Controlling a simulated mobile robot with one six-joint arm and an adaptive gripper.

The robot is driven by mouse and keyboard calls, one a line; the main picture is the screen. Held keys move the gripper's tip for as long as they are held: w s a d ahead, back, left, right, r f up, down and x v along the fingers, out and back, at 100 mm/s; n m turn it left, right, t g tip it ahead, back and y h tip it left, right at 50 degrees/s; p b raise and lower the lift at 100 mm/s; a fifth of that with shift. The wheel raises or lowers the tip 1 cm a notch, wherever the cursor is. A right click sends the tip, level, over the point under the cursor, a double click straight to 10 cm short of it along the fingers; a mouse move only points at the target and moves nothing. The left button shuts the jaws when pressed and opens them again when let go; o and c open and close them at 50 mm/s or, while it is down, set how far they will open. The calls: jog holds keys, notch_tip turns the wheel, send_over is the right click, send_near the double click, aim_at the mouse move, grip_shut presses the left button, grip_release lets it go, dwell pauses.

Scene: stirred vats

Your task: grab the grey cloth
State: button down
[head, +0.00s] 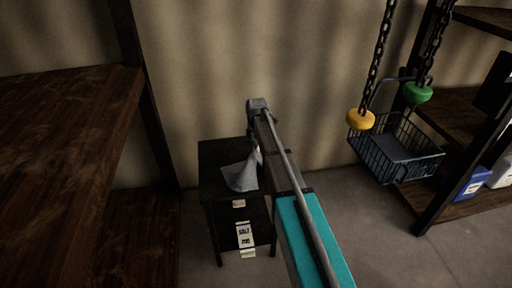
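The grey cloth (238,177) lies crumpled on the top of a small dark stand (216,155). Its right side rises to a narrow peak beside my arm. My gripper (257,150) points down at the far end of my arm, right at this peak. Its fingers are small, dark and partly hidden by the arm, so I cannot tell whether they are open or closed on the cloth.
A white packet labelled salt (244,236) is low in the stand. A dark wire basket (398,150) hangs at right from chains with a yellow piece (360,119) and a green piece (417,92). Brown shelves (62,130) stand at left; more shelving is at far right.

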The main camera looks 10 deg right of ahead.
notch_tip(320, 180, up, 8)
jog(key=p, duration=0.7)
jog(key=shift+r+p, duration=0.1)
jog(key=shift+p, duration=0.2)
notch_tip(320, 180, up, 9)
jog(key=p, duration=0.9)
